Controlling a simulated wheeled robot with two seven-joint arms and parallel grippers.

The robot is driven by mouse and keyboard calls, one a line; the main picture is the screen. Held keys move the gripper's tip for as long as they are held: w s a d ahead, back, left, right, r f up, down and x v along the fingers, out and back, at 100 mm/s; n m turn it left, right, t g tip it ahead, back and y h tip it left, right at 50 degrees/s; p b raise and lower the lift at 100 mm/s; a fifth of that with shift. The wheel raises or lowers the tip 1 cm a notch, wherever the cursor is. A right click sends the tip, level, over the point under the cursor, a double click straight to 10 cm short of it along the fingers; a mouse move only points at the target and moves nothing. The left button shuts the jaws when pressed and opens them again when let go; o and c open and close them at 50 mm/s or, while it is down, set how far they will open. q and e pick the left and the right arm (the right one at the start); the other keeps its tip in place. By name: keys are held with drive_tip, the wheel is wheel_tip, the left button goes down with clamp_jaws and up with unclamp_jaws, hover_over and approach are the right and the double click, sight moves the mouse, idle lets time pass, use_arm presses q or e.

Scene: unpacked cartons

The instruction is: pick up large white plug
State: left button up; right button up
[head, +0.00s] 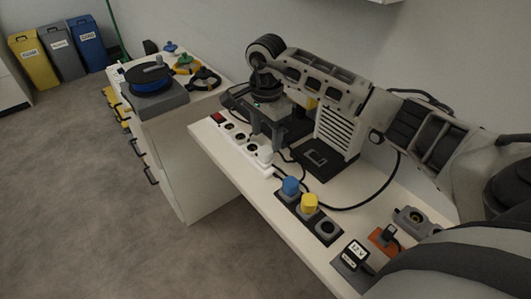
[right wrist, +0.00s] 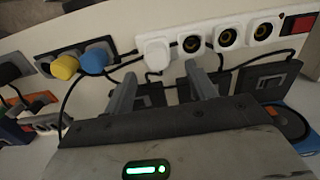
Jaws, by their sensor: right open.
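The large white plug (head: 265,155) sits in the end socket of a white power strip (head: 233,141). In the right wrist view the plug (right wrist: 155,52) is upright in the strip (right wrist: 209,40), with a cable beside it. My right gripper (head: 266,141) is open and empty, close to the plug. In the right wrist view its two fingers (right wrist: 164,79) point toward the plug and stand to either side of it, short of it; the plug lies apart from both. My left gripper is not in view.
A black strip holds a blue plug (head: 290,187) and a yellow plug (head: 309,203) beside the white one. A vented unit (head: 336,136) stands behind. Cables run over the white bench. A 12V adapter (head: 354,254) and an orange socket (head: 381,240) lie nearer.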

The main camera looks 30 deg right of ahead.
sight(266, 149)
drive_tip(key=f, duration=0.2)
drive_tip(key=f+p, duration=0.1)
drive_tip(key=f, duration=0.1)
drive_tip(key=shift+s+a, duration=0.25)
drive_tip(key=shift+f, duration=0.3)
drive_tip(key=shift+c, duration=0.3)
clamp_jaws()
drive_tip(key=shift+w+r, duration=0.1)
